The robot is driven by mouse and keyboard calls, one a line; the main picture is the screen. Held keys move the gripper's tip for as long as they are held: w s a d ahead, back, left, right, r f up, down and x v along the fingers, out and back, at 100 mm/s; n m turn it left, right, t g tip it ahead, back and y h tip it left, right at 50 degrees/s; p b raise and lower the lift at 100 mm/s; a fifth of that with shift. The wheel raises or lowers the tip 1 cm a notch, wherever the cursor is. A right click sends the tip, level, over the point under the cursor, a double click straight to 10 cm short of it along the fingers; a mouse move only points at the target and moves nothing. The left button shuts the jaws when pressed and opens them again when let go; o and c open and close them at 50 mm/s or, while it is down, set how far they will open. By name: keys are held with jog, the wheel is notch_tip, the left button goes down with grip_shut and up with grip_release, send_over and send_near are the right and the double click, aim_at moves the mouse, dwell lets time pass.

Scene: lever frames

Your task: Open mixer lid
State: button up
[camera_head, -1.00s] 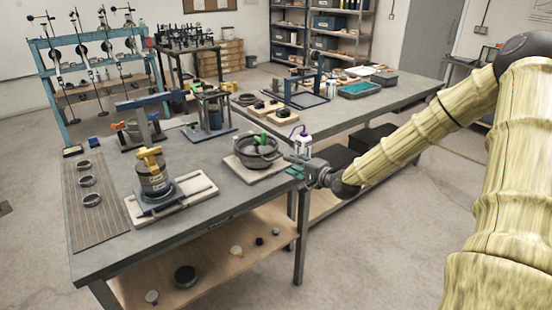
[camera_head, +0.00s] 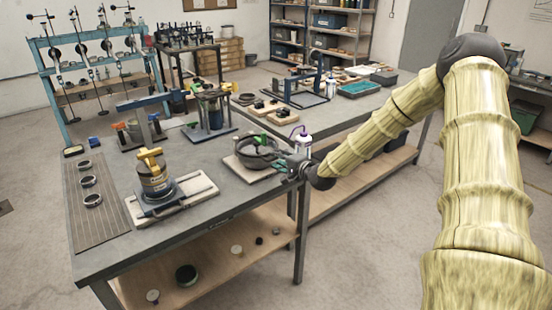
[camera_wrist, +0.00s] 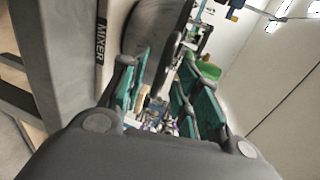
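The mixer (camera_head: 248,160) is a dark grey round bowl on a light base board (camera_head: 240,174) near the right edge of the front workbench. A green part (camera_head: 260,139) shows at its top. I cannot tell how far its lid is raised. My gripper (camera_head: 284,166) is at the mixer's right side, low beside the bowl. In the wrist view my teal-padded fingers (camera_wrist: 165,92) are spread apart, with nothing clearly between them. The mixer's grey curved side (camera_wrist: 155,45) is beyond the left finger, and the green part (camera_wrist: 208,70) is beyond the right finger. A strip reads MIXER (camera_wrist: 102,42).
A purple-topped white bottle (camera_head: 301,142) stands just behind my gripper. A yellow-handled canister (camera_head: 153,175) on a board stands left of the mixer. A small press-like frame (camera_head: 210,115) is behind. The floor right of the bench is open.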

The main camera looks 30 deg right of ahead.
jog(key=shift+x, duration=0.95)
jog(key=shift+s, duration=0.1)
grip_shut()
